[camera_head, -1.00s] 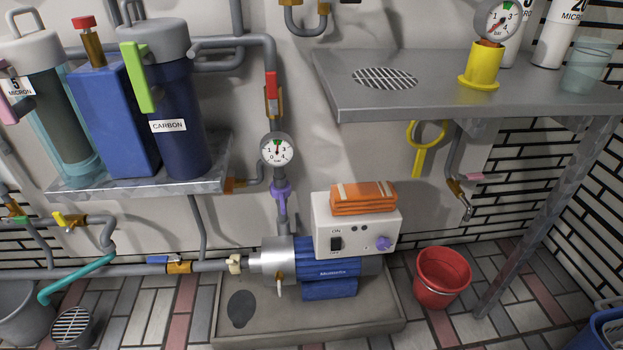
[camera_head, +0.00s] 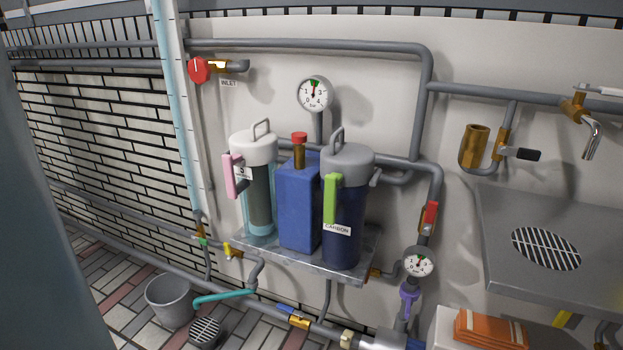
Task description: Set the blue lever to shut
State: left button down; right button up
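The blue lever (camera_head: 287,309) is on a brass valve (camera_head: 299,322) in the low grey pipe near the floor, below the shelf with the filter housings. The lever is small in view and appears to lie roughly along the pipe, to the left of the valve body. Neither of my grippers is in view.
A yellow lever (camera_head: 227,250) is up and left. The metal shelf (camera_head: 345,272) juts out above.

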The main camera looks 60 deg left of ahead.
aim_at(286, 309)
jog(key=u, duration=1.9)
